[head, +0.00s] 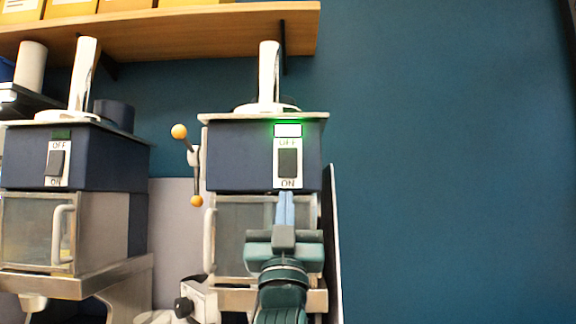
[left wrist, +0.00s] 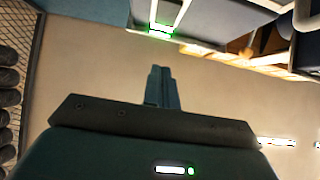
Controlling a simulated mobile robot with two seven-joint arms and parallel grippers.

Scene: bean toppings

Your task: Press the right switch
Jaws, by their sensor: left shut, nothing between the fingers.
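The right switch (head: 288,163) is a dark rocker on a white OFF/ON plate, on the front of the right dark blue machine (head: 240,160). A lamp (head: 288,130) above it glows green. My left gripper (head: 286,194) is shut and empty, its blue fingers pointing up with tips just below the ON label. I cannot tell whether they touch the machine. The closed fingers also show in the left wrist view (left wrist: 160,72). The left switch (head: 56,163) is on the left machine, under an unlit dark lamp (head: 62,135). My right gripper is not in view.
A lever with orange knobs (head: 180,131) stands out left of the right machine. Clear-fronted bins with handles (head: 209,240) sit below both machines. A wooden shelf (head: 200,28) with yellow boxes hangs above. The blue wall to the right is bare.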

